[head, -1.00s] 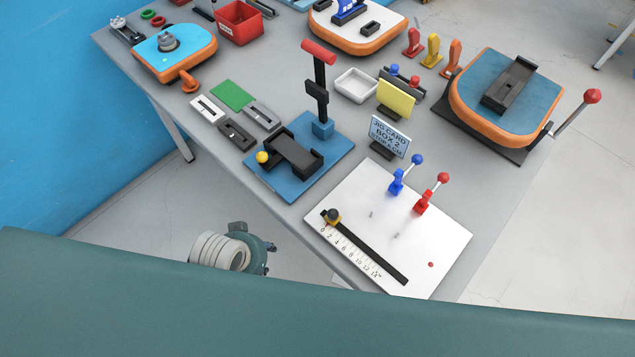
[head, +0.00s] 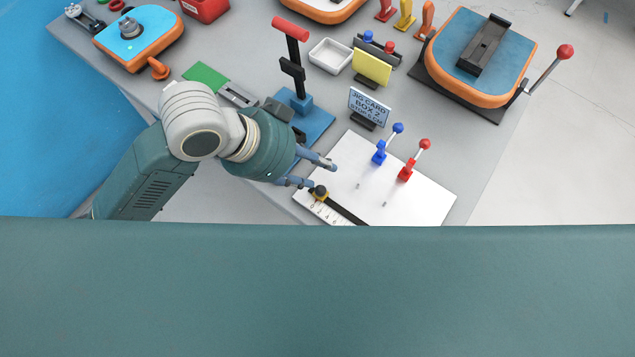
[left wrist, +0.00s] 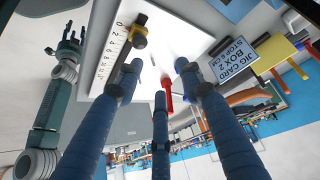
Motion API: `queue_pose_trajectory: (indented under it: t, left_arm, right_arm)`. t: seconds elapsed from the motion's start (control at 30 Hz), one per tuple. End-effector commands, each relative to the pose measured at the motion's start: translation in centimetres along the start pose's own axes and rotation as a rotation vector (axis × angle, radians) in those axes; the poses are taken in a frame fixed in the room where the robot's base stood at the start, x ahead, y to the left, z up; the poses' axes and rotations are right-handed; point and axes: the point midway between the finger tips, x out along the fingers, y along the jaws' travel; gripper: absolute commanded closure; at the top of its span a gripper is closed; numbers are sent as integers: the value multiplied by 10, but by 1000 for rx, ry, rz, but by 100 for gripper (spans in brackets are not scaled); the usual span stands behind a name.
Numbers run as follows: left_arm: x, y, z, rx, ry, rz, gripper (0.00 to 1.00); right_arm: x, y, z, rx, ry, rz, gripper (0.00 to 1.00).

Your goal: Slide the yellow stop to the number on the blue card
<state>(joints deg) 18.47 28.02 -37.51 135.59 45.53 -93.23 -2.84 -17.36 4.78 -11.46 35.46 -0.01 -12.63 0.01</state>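The yellow stop (head: 320,194), with a black knob, sits at the low-number end of a black rail (head: 347,212) beside a printed scale on a white board (head: 432,200). The left wrist view also shows the stop (left wrist: 139,40) near the low numbers. My left gripper (head: 322,175) is open and empty, just above and behind the stop. My right gripper (left wrist: 68,42) shows in the left wrist view, fingers spread.
A blue-handled clamp (head: 380,152) and a red-handled clamp (head: 407,170) stand on the board, right of my left gripper. A blue fixture with a red-topped lever (head: 292,62) stands behind my left arm. My own green body hides the board's front.

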Motion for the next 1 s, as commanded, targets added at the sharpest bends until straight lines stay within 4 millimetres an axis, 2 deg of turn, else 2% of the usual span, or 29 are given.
queue_pose_trajectory:
  t: [0.1,0.2,0.33,0.43,0.57,0.8,1.0]
  left_arm:
    - [-17,0,1,143,-77,45,62]
    - [-28,1,8,207,-131,77,62]
    - [-35,2,14,242,-173,103,62]
    - [-33,3,16,248,-182,111,62]
    - [-18,6,20,246,-183,115,62]
    - [27,10,28,245,-181,114,62]
    - [56,11,33,247,-180,111,62]
  right_arm:
    - [0,0,-2,0,3,1,60]
    - [0,1,-4,0,6,1,60]
    - [0,1,-5,0,7,1,60]
    - [-1,0,-5,0,7,1,60]
    - [-1,-1,-5,1,7,-1,60]
    - [-4,-5,-6,3,8,-5,60]
    - [-6,-5,-6,3,7,-6,60]
